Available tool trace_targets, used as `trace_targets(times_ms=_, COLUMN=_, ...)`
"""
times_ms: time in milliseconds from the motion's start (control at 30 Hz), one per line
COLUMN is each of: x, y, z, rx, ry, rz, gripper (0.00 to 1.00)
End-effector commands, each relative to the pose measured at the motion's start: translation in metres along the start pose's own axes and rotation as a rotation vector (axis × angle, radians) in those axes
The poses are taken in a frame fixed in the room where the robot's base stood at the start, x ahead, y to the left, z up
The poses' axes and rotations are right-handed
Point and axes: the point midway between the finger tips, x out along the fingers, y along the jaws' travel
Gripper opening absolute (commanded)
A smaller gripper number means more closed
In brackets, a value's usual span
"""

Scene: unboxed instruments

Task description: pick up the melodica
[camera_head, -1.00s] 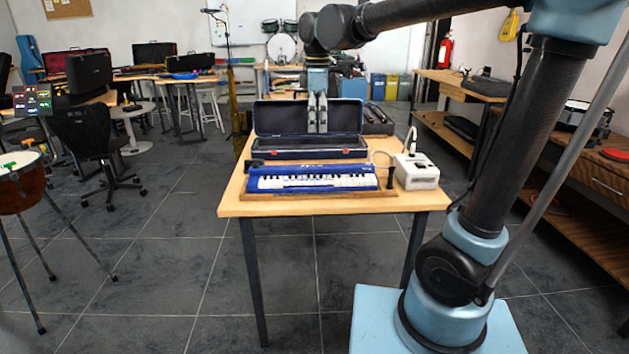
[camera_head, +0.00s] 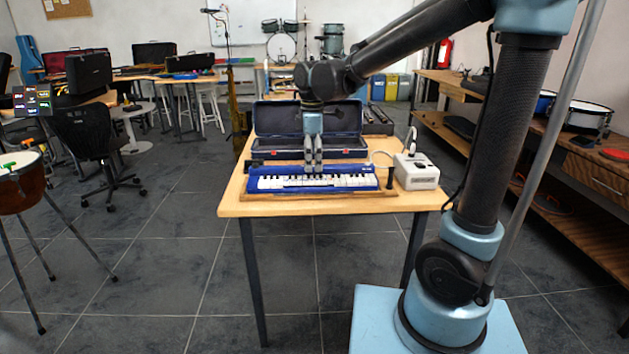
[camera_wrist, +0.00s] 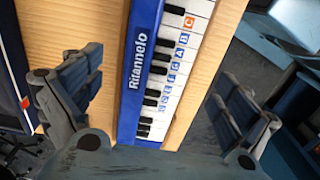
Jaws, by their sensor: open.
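The melodica (camera_head: 275,184) is blue with white and black keys and lies flat, lengthwise across the front part of the wooden table. In the wrist view the melodica (camera_wrist: 140,70) runs between my two fingers, with "Ritannelo" on its blue side and lettered stickers on its keys. My gripper (camera_head: 314,168) points down over the middle of the melodica in the head view. In the wrist view my gripper (camera_wrist: 150,95) is open, with one finger on each side and wood showing between each finger and the melodica.
An open black case (camera_head: 275,151) stands just behind the melodica on the table (camera_head: 300,208). A white box with a cable (camera_head: 416,171) is to the right. A wooden strip lies along the melodica's front edge.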

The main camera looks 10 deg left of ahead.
Motion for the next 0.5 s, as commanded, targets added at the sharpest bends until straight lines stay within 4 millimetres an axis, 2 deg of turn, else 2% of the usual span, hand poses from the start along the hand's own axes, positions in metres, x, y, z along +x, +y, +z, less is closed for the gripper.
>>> trace_targets(times_ms=167, x=0.008, y=0.0, z=0.0, rx=0.0, ry=0.0, rz=0.0, gripper=0.97)
trace_targets(times_ms=500, x=0.047, y=0.001, z=0.0, rx=0.0, ry=0.0, rz=0.0, gripper=0.97)
